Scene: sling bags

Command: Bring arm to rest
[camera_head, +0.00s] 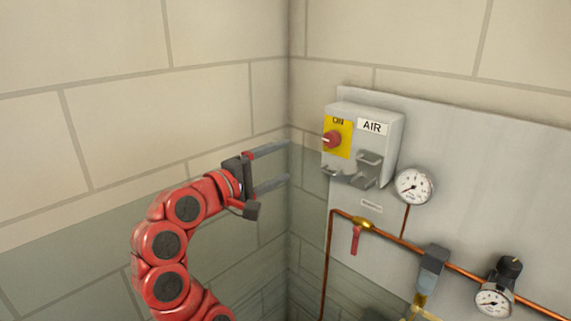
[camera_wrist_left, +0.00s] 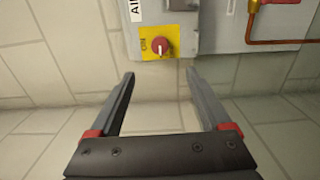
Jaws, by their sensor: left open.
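My left gripper (camera_head: 272,166) is open and empty in the head view, at the end of the red arm coming up from the lower left. Its two fingers point right, towards the grey AIR switch box (camera_head: 392,140), and are apart from it. A red rotary knob (camera_head: 333,140) sits on the yellow plate (camera_head: 345,133) on the box's left side. In the left wrist view the open fingers (camera_wrist_left: 158,85) show with nothing between them, and the red knob (camera_wrist_left: 160,46) is beyond them. My right gripper is in neither view.
A grey panel (camera_head: 470,170) on the right wall carries a round gauge (camera_head: 414,186), a copper pipe (camera_head: 450,265) with a red-handled valve (camera_head: 356,240), and a second gauge (camera_head: 493,301). Metal brackets (camera_head: 367,170) jut from the box. The left wall (camera_head: 130,110) is bare.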

